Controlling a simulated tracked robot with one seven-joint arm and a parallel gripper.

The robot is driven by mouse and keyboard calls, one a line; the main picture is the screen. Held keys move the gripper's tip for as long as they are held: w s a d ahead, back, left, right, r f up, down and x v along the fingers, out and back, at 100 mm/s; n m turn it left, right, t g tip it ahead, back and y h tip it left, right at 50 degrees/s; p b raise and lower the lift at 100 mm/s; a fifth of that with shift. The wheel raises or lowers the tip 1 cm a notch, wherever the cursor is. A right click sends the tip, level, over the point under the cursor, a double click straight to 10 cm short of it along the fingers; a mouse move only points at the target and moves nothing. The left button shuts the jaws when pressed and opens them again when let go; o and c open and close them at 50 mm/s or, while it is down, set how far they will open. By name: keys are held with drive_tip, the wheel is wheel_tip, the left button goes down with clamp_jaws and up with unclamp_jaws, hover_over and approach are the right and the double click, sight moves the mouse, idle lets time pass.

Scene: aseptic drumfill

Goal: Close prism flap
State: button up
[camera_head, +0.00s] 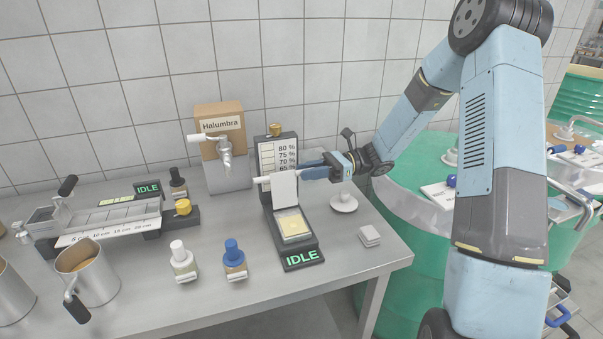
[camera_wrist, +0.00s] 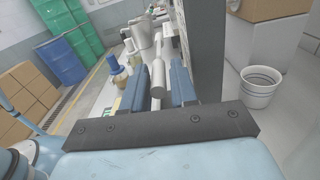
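The prism flap (camera_head: 284,191) is a white plate on the dark instrument, raised steeply above the yellowish prism plate (camera_head: 293,226). A white rod-like handle (camera_head: 262,180) sticks out to its left. The instrument's display (camera_head: 301,259) reads IDLE. My gripper (camera_head: 311,171) is at the flap's upper right, fingers pointing left. In the wrist view, my gripper's blue fingers (camera_wrist: 160,87) stand apart with a pale rod (camera_wrist: 157,68) between them. A gap shows on the right side of the rod; contact on its left side is unclear.
The instrument's dark upright scale (camera_head: 277,155) stands close behind the flap; its side fills part of the wrist view (camera_wrist: 205,50). A white cup (camera_head: 344,200) and pale squares (camera_head: 370,236) are to the right. White-capped (camera_head: 183,262) and blue-capped (camera_head: 235,260) bottles stand left.

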sight(286, 189)
drive_tip(key=shift+x, duration=1.3)
clamp_jaws()
